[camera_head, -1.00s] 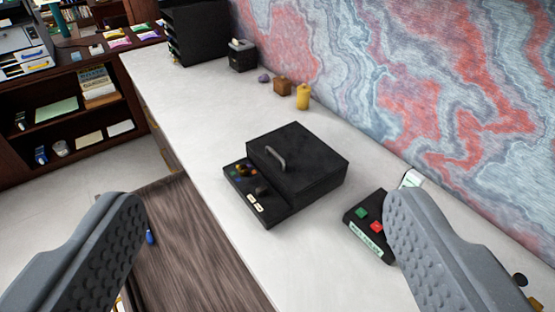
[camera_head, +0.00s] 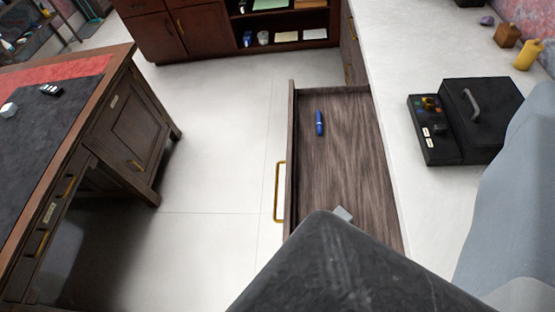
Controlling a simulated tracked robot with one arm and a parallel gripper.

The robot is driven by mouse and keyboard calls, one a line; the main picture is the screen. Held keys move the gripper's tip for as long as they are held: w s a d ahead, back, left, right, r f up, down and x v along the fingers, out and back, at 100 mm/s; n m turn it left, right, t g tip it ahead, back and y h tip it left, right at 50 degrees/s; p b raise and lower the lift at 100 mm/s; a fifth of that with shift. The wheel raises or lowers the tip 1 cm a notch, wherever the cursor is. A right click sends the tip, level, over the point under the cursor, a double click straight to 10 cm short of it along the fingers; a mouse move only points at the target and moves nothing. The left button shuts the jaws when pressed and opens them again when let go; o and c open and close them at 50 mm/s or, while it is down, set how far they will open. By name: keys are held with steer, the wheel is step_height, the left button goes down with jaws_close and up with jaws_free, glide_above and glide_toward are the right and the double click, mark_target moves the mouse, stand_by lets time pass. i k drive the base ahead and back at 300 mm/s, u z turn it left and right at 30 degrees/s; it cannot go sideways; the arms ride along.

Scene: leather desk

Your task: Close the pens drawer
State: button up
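The open drawer (camera_head: 385,205) sticks out to the left from under the white counter. It has a dark wood-grain floor, and a gold handle (camera_head: 277,192) is on its left front face. A blue pen (camera_head: 319,122) lies inside, toward the far end. A large grey part of my gripper (camera_head: 525,200) fills the lower right, over the counter. A dark part, probably mine, covers the near end of the drawer, with a small light grey piece showing at its tip. Both fingertips cannot be made out, so the opening between them is unclear.
A black box with a control panel (camera_head: 470,120) stands on the white counter (camera_head: 385,50). A yellow bottle (camera_head: 528,54) and a brown block (camera_head: 507,35) are behind it. A wooden desk (camera_head: 130,120) stands at left. The pale floor (camera_head: 215,130) between desk and drawer is clear.

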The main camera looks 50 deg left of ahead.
mark_target(346, 165)
steer(key=u, duration=0.05)
steer(key=k, duration=1.35)
steer(key=u, duration=0.55)
steer(key=i, duration=0.65)
steer(key=k, duration=0.4)
steer(key=u, duration=0.35)
steer(key=i, duration=1.1)
steer(key=z, duration=0.4)
